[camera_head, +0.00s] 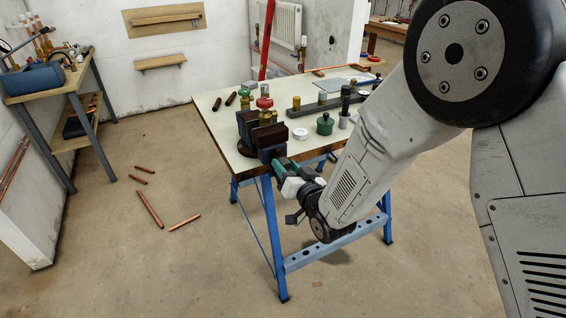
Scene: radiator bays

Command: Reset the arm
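My arm (375,150) reaches down from the upper right, bent at the elbow, with its end low at the near edge of the workbench. My gripper (282,170) has green fingers and points up and left towards the bench. Its fingertips are close to the blue vise (270,146) at the bench's near edge. I cannot tell whether they touch it. The gap between the fingers does not show clearly, and I see nothing held.
The workbench (226,137) on blue legs carries valves with red (264,103) and green tops, a green pot (325,124) and white tape (300,134). Copper pipes (149,209) lie on the floor at left. A side table (40,95) stands far left.

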